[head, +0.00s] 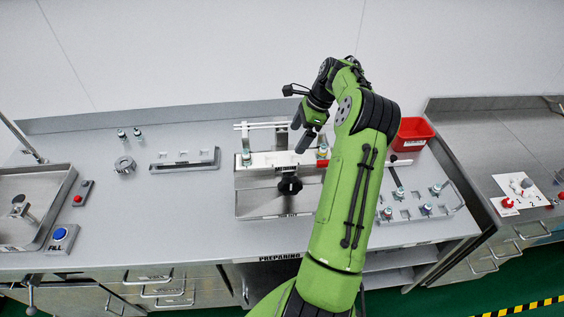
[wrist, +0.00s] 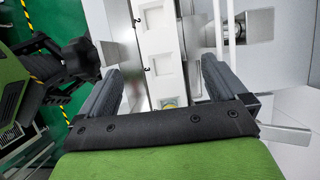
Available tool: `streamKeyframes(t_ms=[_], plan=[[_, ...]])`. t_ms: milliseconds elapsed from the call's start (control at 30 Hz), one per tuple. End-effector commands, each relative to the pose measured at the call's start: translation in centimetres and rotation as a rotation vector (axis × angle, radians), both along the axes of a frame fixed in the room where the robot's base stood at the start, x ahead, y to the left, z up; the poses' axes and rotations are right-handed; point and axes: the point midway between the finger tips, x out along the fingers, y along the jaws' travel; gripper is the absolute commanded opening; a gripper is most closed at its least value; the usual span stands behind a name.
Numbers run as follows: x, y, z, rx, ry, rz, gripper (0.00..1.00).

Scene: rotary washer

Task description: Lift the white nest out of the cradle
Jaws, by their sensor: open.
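The white nest (head: 284,159), a long white bar, lies in the grey metal cradle (head: 262,205) at the centre of the bench in the head view. A vial (head: 247,158) stands at its left end and another (head: 322,153) toward its right, near a red part. In the wrist view the nest (wrist: 155,15) shows square pockets and the numbers 2 and 3. A vial top (wrist: 169,102) partly shows behind my gripper's edge. My gripper (head: 308,138) is open and empty over the nest, its fingers on either side in the wrist view. I cannot tell the height gap.
A black knob (head: 290,186) is on the cradle's front. A red bin (head: 413,134) stands behind right, near a rack of vials (head: 425,209). A metal tray (head: 185,160), a ring (head: 124,165) and two vials (head: 130,134) are left. My arm hides part of the cradle's right side.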

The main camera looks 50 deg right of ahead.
Motion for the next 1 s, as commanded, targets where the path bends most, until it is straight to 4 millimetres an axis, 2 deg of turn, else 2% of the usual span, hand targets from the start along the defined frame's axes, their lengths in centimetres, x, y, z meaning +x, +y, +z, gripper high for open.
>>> streamKeyframes(t_ms=[33,100,267,500,600,767,867,1000], plan=[[0.3,0.5,-1.3,0.003,0.003,0.003,0.99],[0.7,0.9,-2.6,0.003,0.002,0.003,0.99],[1.1,1.5,-4.3,-0.001,0.001,0.002,0.99],[2.2,3.1,-8.1,0.000,0.001,0.004,0.99],[2.4,3.2,-8.8,-0.002,0.000,0.003,0.99],[2.4,3.2,-8.8,-0.002,-0.001,0.002,0.99],[2.4,3.2,-8.8,-0.002,-0.001,0.002,0.87],[2.4,3.2,-8.8,-0.002,-0.001,0.002,0.65]])
